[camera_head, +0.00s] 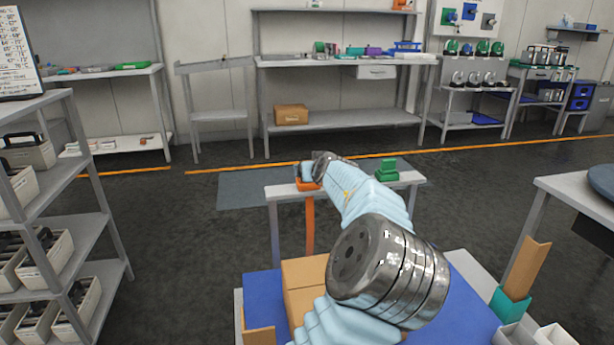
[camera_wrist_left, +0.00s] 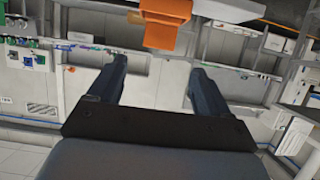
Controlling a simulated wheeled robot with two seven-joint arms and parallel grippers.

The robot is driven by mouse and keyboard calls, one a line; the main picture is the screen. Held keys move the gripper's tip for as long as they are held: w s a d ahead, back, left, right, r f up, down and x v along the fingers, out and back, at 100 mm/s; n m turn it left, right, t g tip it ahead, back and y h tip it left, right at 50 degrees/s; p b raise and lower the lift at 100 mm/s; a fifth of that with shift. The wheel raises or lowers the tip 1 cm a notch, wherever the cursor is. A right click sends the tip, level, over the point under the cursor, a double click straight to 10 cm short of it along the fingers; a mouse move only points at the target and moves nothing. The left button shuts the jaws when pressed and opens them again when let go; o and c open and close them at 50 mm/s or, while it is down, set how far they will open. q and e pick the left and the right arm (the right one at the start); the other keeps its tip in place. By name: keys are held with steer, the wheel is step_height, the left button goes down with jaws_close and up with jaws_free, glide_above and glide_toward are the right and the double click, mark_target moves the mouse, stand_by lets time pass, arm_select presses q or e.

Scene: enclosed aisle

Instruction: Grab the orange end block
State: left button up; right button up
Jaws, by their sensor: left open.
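The orange end block (camera_head: 307,184) is at the left end of a small grey table (camera_head: 347,184) in the head view, partly covered by my arm. In the left wrist view the orange end block (camera_wrist_left: 166,27) is at the top of the picture, beyond the jaws and not between them. My left gripper (camera_wrist_left: 157,75) is open and empty, its two dark fingers wide apart. In the head view my arm reaches over the table to the block, and its jaws cannot be made out. My right gripper is not in view.
A green block (camera_head: 387,171) stands at the table's right end. In front are a cardboard box (camera_head: 304,272) and a blue surface (camera_head: 263,297). A shelf with bins (camera_head: 55,205) stands left, another table (camera_head: 580,190) right.

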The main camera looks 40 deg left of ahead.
arm_select(q)
steer(key=x, duration=0.4)
steer(key=p+x, duration=0.1)
steer(key=x, duration=0.3)
steer(key=shift+w+a+f+p, duration=0.1)
steer(key=shift+w+f+p, duration=0.2)
steer(key=shift+f, duration=0.05)
steer(key=shift+c, duration=0.3)
steer(key=c, duration=1)
